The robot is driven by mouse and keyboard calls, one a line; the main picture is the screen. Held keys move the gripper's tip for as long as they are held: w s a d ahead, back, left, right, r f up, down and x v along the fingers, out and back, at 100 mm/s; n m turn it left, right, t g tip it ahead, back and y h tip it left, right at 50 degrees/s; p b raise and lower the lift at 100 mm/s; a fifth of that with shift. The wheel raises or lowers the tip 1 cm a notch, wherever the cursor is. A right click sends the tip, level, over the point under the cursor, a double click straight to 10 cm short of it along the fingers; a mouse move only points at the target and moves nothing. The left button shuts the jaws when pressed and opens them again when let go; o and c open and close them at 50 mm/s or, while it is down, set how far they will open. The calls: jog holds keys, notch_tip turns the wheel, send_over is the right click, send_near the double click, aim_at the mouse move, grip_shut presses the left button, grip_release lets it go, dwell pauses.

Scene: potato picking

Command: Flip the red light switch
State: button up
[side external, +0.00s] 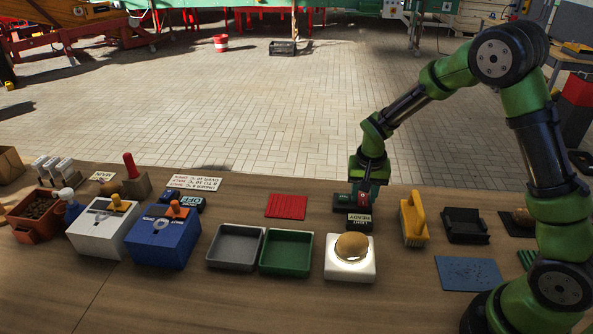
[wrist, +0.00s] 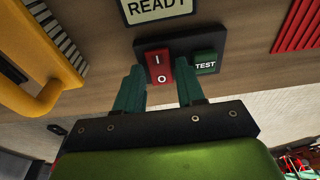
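A READY sign (wrist: 158,8) lies beside the panel. In the side view a yellow brush (side external: 414,222) stands to the right, and a potato rests on a lit white box (side external: 350,272) in front. A red ribbed mat (side external: 287,206) lies left, with bare table between.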

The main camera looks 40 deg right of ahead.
notch_tip(320, 180, up, 17)
jog(key=s+a, duration=0.1)
jog(key=shift+s+a+f, duration=0.15)
jog(key=shift+s+a, duration=0.25)
jog(key=s+a+r+n+t+y, duration=0.1)
jog(key=s+a+r+n+t, duration=0.1)
jog(key=s, duration=0.6)
jog(key=s+a+r+n+t+y, duration=0.2)
jog(key=s+a+r+n+t, duration=0.1)
jog(key=s, duration=0.5)
jog(key=a+t, duration=0.1)
jog(key=a, duration=0.1)
jog(key=shift+s+a+r, duration=0.3)
jog(key=shift+s+r, duration=0.1)
jog(key=shift+c, duration=0.4)
